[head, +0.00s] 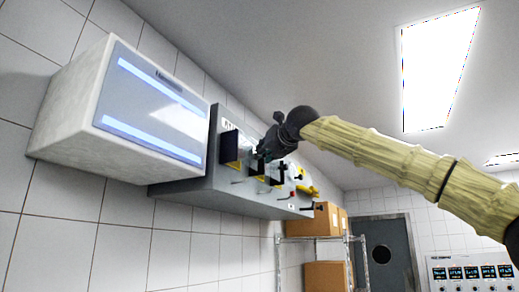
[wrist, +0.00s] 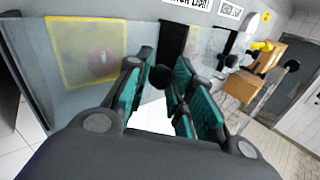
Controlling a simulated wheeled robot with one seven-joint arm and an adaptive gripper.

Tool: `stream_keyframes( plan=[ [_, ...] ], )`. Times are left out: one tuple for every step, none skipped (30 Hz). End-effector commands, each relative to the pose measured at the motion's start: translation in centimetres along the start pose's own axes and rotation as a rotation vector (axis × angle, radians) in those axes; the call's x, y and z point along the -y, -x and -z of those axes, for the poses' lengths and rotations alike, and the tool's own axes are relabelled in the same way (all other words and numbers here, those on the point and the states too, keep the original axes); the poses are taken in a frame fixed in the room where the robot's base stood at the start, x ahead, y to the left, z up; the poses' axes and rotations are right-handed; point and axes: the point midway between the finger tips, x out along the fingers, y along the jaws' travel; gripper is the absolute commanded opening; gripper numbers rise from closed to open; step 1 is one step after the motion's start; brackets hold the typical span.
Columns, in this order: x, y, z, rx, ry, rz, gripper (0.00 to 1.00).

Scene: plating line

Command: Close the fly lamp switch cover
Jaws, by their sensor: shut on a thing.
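The grey switch panel (head: 222,193) is on the tiled wall, with several covers along its face. In the wrist view, a clear cover with a yellow border (wrist: 88,50) is at left, with a blurred red part behind it. Another clear cover (wrist: 207,45) is right of a black upright plate (wrist: 174,38). My gripper (head: 262,152) is at the panel; its teal pads (wrist: 160,85) are shut around a round black knob (wrist: 160,77). The fingers partly hide the knob and what it joins. I cannot tell which cover is the fly lamp's; the labels are cut off or too small.
A white wall unit with blue light strips (head: 155,100), apparently the fly lamp, is close left of the panel. A yellow part (head: 307,187) is at the panel's right end. Cardboard boxes (head: 327,220) on a wire rack and a grey door (head: 383,250) are beyond.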

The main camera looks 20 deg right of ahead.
Motion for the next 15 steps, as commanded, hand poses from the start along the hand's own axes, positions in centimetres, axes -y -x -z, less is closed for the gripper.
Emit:
stream_keyframes(
  plan=[
    [0.61, 0.26, -1.25, 0.019, -0.006, 0.0, 0.0],
    [0.66, 0.28, -1.27, 0.019, -0.006, -0.001, 0.0],
    [0.72, 0.31, -1.31, 0.019, -0.006, -0.002, 0.0],
    [0.75, 0.34, -1.33, 0.019, -0.006, -0.002, 0.0],
    [0.77, 0.36, -1.35, 0.02, -0.006, -0.002, 0.0],
    [0.79, 0.38, -1.38, 0.02, -0.006, -0.002, 0.0],
    [0.79, 0.4, -1.4, 0.02, -0.006, -0.002, 0.0],
    [0.79, 0.41, -1.41, 0.02, -0.006, -0.002, 0.0],
    [0.78, 0.42, -1.44, 0.02, -0.006, -0.002, 0.0],
    [0.78, 0.44, -1.45, 0.021, -0.006, -0.002, 0.0],
    [0.77, 0.45, -1.47, 0.021, -0.006, -0.002, 0.0],
    [0.77, 0.46, -1.49, 0.021, -0.006, -0.002, 0.0],
    [0.81, 0.49, -1.51, 0.021, -0.006, -0.002, 0.0],
    [0.87, 0.52, -1.54, 0.021, -0.006, -0.001, 0.25],
    [0.89, 0.53, -1.54, 0.021, -0.006, -0.001, 0.32]
  ],
)
